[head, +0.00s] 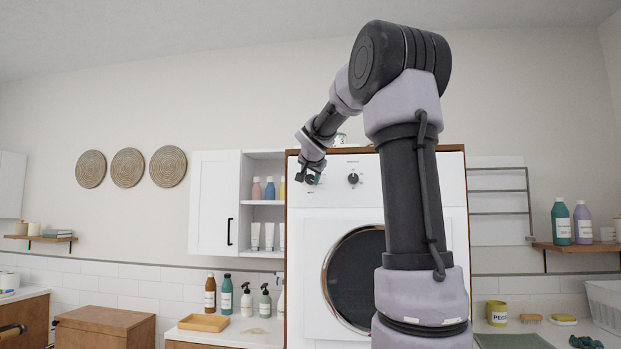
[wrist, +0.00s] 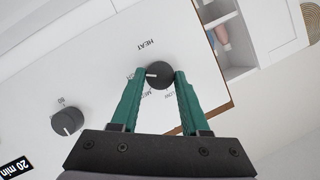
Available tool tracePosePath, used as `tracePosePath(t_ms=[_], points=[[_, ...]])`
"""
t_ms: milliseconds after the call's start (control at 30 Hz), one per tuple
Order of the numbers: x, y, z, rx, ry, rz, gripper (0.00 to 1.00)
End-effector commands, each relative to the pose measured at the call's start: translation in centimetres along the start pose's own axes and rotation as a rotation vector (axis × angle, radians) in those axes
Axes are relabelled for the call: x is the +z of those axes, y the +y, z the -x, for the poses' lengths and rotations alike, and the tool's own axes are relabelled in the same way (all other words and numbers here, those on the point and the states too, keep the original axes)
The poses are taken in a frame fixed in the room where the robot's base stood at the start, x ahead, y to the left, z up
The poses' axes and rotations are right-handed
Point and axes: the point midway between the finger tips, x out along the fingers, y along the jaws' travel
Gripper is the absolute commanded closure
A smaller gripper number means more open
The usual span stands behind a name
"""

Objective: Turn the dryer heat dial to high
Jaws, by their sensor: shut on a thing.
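The white dryer (head: 303,250) stands in a brown frame in the head view, with a round dark door. Its black heat dial (wrist: 160,75) shows in the wrist view under the printed word HEAT. My gripper (wrist: 160,72) is shut on this dial, with one green finger on each side. The dial's white pointer mark points left in the wrist view, toward a small label partly hidden by the left finger. LOW and MED labels show below the dial. In the head view my gripper (head: 309,178) is at the panel's upper left.
A second black dial (wrist: 67,120), marked 60, and a dark 20 min display (wrist: 15,166) are on the same panel. An open shelf with bottles (head: 263,190) stands left of the dryer. Counters with bottles and other items flank the dryer.

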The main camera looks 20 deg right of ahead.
Motion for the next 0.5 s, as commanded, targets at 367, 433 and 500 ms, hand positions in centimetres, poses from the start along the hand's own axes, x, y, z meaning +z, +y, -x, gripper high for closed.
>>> tracePosePath(t_ms=[367,433,500], points=[[0.05,0.04,-0.02,0.001,-0.001,0.000,0.24],[0.04,0.03,-0.02,0.001,-0.001,0.000,0.24],[0.02,0.02,0.11,0.001,0.000,0.000,0.24]])
